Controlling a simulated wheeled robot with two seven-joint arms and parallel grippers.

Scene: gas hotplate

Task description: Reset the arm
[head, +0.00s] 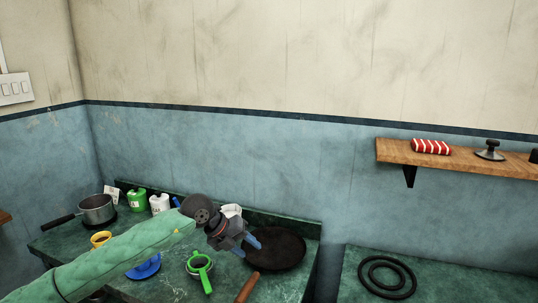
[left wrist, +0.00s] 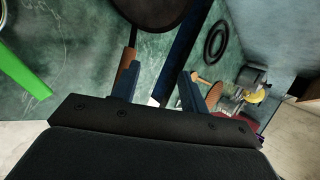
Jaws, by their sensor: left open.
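My left arm, in a green sleeve (head: 120,258), reaches in from the lower left of the head view. My left gripper (head: 248,244) is open and empty, above the green counter beside a dark frying pan (head: 280,250). In the left wrist view its two blue-grey fingers (left wrist: 158,88) stand apart with nothing between them. The pan (left wrist: 150,10) and its brown handle (left wrist: 128,55) show beyond the fingers there. My right gripper is not in view.
A pot (head: 97,208), a yellow cup (head: 101,239), a blue item (head: 146,267) and a green-handled strainer (head: 201,266) stand on the left counter. A hose ring (head: 387,277) lies on the right counter.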

